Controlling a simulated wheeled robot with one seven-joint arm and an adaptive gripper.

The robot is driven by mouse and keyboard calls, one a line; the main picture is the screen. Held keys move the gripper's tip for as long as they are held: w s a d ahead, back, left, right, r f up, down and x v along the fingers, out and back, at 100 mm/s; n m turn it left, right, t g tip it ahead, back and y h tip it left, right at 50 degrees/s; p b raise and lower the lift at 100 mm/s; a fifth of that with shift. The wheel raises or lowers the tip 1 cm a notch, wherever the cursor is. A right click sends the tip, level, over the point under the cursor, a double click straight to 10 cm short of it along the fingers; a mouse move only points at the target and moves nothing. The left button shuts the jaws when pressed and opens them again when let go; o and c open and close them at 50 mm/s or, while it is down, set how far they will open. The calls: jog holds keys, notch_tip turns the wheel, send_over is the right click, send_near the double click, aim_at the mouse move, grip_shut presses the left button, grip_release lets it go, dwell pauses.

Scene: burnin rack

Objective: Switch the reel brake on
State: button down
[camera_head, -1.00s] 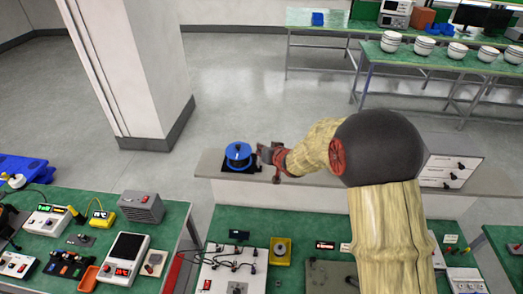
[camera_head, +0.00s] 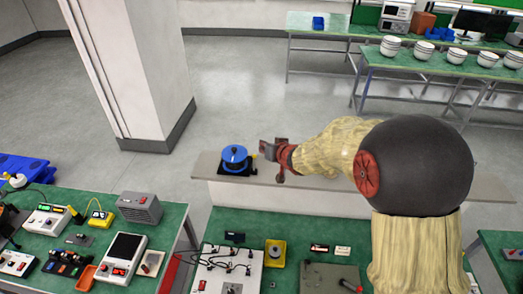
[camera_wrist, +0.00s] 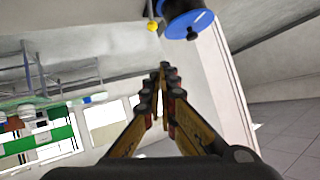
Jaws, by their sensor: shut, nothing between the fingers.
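A blue reel (camera_head: 235,155) sits on a black base (camera_head: 238,170) on the grey shelf behind the green benches. In the wrist view the blue reel (camera_wrist: 186,18) is at the top, with a yellow-tipped lever (camera_wrist: 152,25) just left of it. The yellow tip (camera_head: 254,156) also shows small in the head view at the reel's right side. My gripper (camera_head: 265,149) is just right of the reel, beside the lever. In the wrist view my gripper (camera_wrist: 164,68) is shut and empty, its fingertips apart from the yellow tip. I cannot tell the lever's exact setting.
The grey shelf (camera_head: 320,192) is bare to the right of the reel. Green benches with instruments, a white board (camera_head: 230,268) and a yellow box (camera_head: 275,252) stand in front. A white pillar (camera_head: 130,70) rises at the left.

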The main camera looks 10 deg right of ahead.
jog(key=s+r, duration=0.1)
jog(key=s+d+r, duration=0.1)
jog(key=s+r, duration=0.1)
jog(key=shift+d+r, duration=0.4)
jog(key=shift+d, duration=0.15)
